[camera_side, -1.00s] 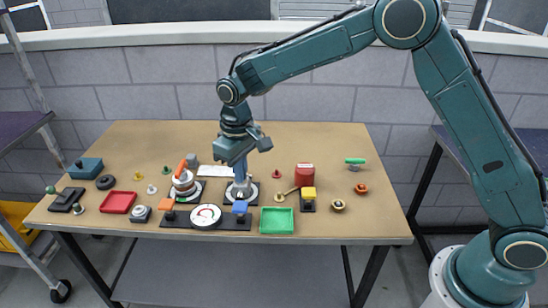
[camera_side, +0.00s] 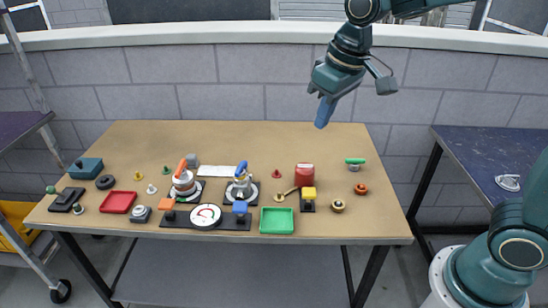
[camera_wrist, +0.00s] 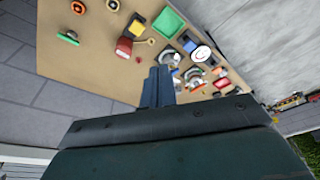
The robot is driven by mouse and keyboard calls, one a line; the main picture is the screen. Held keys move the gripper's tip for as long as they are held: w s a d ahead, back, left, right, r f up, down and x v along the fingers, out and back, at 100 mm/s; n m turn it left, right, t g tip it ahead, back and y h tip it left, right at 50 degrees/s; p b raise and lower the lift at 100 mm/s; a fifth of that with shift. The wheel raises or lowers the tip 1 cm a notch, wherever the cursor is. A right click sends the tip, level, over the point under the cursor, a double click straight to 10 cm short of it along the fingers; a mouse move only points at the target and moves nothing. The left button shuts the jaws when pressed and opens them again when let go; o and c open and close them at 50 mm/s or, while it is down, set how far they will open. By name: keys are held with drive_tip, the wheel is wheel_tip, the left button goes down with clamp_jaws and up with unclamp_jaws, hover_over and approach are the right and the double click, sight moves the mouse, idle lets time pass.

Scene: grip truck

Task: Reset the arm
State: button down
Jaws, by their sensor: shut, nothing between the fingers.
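My gripper (camera_side: 324,112) is raised high above the back right part of the table, in front of the wall, in the side view. Its blue fingers are together and hold nothing, pointing down. In the wrist view the shut fingers (camera_wrist: 158,88) point toward the tabletop, well apart from everything on it. The arm's upper links run out of the top of the side view.
The air around my gripper is clear.

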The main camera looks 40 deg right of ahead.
drive_tip(key=s+d+m+t, duration=0.1)
drive_tip(key=s+d, duration=0.4)
drive_tip(key=s, duration=1.3)
drive_tip(key=shift+d+r+t, duration=0.2)
drive_tip(key=shift+t, duration=0.6)
